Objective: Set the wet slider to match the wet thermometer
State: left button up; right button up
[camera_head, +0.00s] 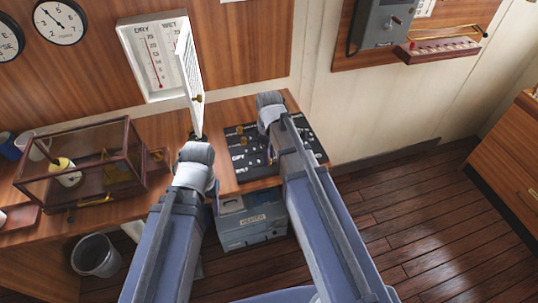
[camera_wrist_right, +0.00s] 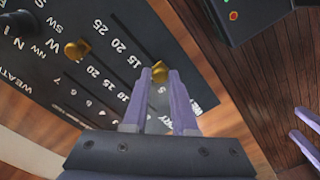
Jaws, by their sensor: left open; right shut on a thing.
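The thermometer case (camera_head: 128,52) on the wall has DRY and WET labels. Its white door (camera_head: 189,62) stands open and hides most of the wet thermometer. The dry tube (camera_head: 154,66) shows red. The black weather board (camera_head: 232,133) lies on the desk, partly behind my right arm. My right gripper (camera_wrist_right: 160,84) is shut on a brass slider knob (camera_wrist_right: 160,69) at the board; I cannot read clearly which slider it is. Another brass knob (camera_wrist_right: 77,49) sits beside a different number scale. My left gripper (camera_head: 198,138) is open near the door's lower end, its fingers mostly hidden.
A wood-framed glass instrument case (camera_head: 135,152) stands on the desk at left. A grey box (camera_head: 250,222) is below the desk, and a bin (camera_head: 96,254) stands on the floor. A wall telephone (camera_head: 382,20) hangs at upper right. The floor at right is clear.

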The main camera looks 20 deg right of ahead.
grip_shut()
dwell(0.7)
jog(key=d, duration=0.6)
jog(key=shift+w, duration=0.1)
jog(key=o, duration=0.7)
grip_release()
jog(key=shift+o, duration=0.2)
jog(key=shift+r, duration=0.2)
